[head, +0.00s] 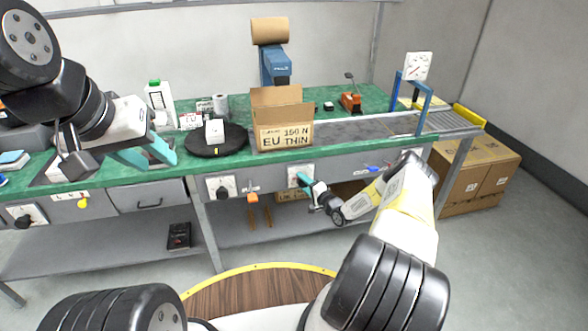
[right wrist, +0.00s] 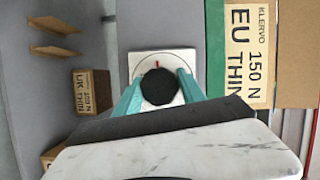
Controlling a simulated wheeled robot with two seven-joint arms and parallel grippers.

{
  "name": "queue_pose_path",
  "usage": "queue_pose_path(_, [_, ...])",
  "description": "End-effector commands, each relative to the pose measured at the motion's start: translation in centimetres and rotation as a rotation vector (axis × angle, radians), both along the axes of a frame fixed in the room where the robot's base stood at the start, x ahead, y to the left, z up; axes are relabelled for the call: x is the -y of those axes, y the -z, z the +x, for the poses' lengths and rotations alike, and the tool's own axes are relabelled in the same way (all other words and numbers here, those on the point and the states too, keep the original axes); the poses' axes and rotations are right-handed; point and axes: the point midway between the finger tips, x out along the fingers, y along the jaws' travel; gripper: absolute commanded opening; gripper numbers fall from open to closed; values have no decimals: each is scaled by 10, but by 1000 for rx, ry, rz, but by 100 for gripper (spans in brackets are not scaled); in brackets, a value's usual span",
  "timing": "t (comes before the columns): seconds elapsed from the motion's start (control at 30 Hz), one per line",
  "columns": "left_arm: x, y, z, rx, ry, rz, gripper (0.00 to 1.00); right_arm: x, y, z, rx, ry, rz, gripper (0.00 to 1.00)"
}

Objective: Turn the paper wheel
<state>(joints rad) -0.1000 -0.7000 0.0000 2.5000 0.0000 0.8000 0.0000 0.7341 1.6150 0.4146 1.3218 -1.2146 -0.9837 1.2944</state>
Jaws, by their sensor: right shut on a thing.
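A black round knob (right wrist: 159,87) sits on a white square plate (right wrist: 146,60) with a red mark, on the front of the workbench. The plate also shows in the head view (head: 297,174), where the knob is hidden. My right gripper (head: 305,181) is at this knob, its teal fingers on both sides of it and shut on it in the right wrist view. A roll of brown paper (head: 269,31) sits on top of a blue dispenser (head: 275,66) at the back of the bench. My left gripper (head: 160,155) is above the bench at the left, teal fingers apart and empty.
Another dial (head: 222,187) is on the bench front to the left. A black turntable (head: 217,148) holds a white item.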

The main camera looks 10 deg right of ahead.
Motion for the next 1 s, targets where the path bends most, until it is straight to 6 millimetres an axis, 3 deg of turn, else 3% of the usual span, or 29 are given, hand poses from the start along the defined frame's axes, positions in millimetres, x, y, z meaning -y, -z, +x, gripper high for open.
queue_pose_path(0.23, [0,0,0,0,0,0,36,1,1,0,-1,2,-1,7])
queue_pose_path(0.27, [0,0,0,0,0,0,36,1,1,0,-1,2,-1,53])
queue_pose_path(0.33, [0,0,0,0,0,0,36,1,0,0,-1,2,-2,67])
queue_pose_path(0.7, [0,0,0,0,0,0,36,2,0,-3,-1,1,-2,67])
queue_pose_path(1.0, [0,0,0,0,0,0,36,22,-3,-45,-1,2,-1,67])
